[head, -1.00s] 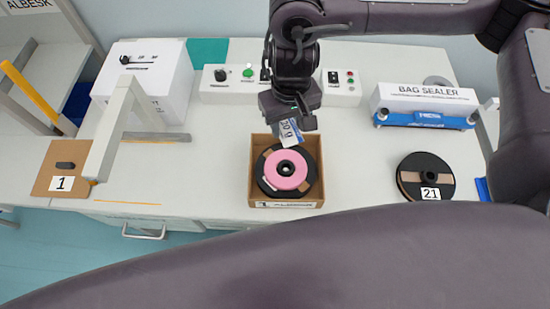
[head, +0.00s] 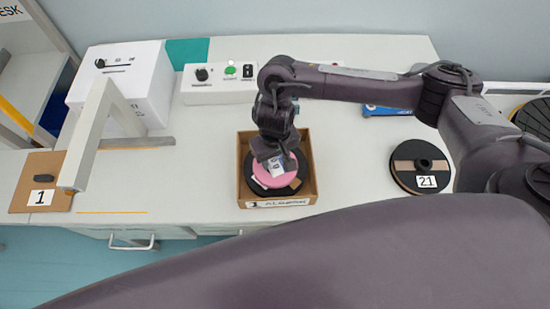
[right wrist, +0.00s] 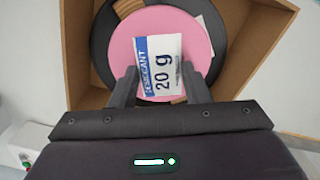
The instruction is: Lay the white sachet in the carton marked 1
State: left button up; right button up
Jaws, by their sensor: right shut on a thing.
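The white sachet (right wrist: 159,66), printed "DESICCANT 20 g" with a blue band, is between the fingers of my right gripper (right wrist: 160,84), which is shut on it. In the head view the sachet (head: 276,166) shows below the right gripper (head: 274,160), over the pink reel. The carton marked 1 (head: 280,203) is an open brown box on the table. It holds a black reel with a pink disc (head: 263,178) on top. The sachet is over the pink disc; I cannot tell whether it touches. My left gripper is not in view.
A black reel marked 21 (head: 405,178) lies to the right of the carton. A brown board marked 1 (head: 22,198), a white post frame (head: 88,140) and a white box (head: 125,85) stand at left. A control panel (head: 215,92) is behind the carton.

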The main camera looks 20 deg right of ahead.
aim_at(275, 160)
jog(key=shift+f, duration=0.2)
jog(key=shift+f, duration=0.25)
jog(key=o, duration=0.9)
jog(key=shift+o, duration=0.2)
notch_tip(275, 160, up, 13)
jog(key=p, duration=0.3)
jog(key=shift+f, duration=0.15)
